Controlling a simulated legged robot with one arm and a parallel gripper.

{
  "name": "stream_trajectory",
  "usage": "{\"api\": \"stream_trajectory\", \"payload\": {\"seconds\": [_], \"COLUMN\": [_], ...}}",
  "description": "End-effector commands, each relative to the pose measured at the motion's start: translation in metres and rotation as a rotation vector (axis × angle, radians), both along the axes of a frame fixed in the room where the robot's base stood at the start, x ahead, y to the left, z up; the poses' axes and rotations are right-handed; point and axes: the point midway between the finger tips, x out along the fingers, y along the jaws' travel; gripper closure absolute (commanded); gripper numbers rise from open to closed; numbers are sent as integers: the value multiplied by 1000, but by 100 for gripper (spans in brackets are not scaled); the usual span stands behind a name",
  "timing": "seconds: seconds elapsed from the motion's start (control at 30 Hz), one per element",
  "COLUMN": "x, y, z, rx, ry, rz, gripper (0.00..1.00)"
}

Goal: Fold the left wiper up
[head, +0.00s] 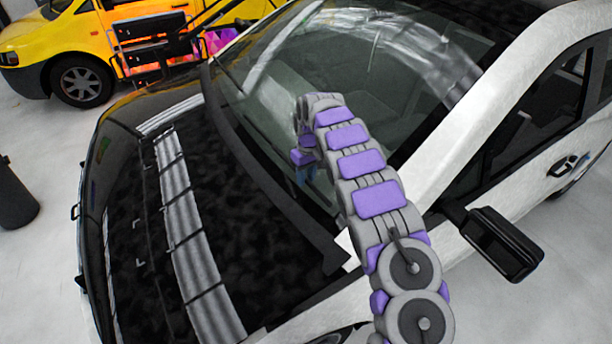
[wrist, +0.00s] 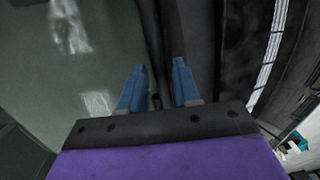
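The windshield (head: 375,65) of a white and black car fills the middle of the head view. My gripper (head: 306,178) is low at the windshield, near its base, mostly hidden behind my arm. In the wrist view my gripper (wrist: 160,72) has its two blue fingers apart. A dark, narrow bar, which looks like a wiper (wrist: 152,35), runs up the picture between and beyond the fingertips. I cannot tell whether the fingers touch it. In the head view, thin dark bars (head: 209,18) stand out at the far side of the windshield; they may be a raised wiper.
The hood (head: 130,235) with a grey striped band (head: 190,235) lies left of my arm. A side mirror (head: 495,243) sticks out at right. A cart (head: 150,45) and a yellow car (head: 60,45) stand behind. A dark post (head: 14,195) is at far left.

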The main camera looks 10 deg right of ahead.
Motion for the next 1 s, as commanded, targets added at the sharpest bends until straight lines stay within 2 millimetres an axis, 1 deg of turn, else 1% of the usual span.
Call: {"api": "stream_trajectory", "payload": {"seconds": [0.03,0.07,0.3,1.0], "x": [0,0,0,-1], "y": [0,0,0,-2], "z": [0,0,0,3], "rx": [0,0,0,5], "ry": [0,0,0,-15], "rz": [0,0,0,5], "gripper": [73,76,99,100]}}
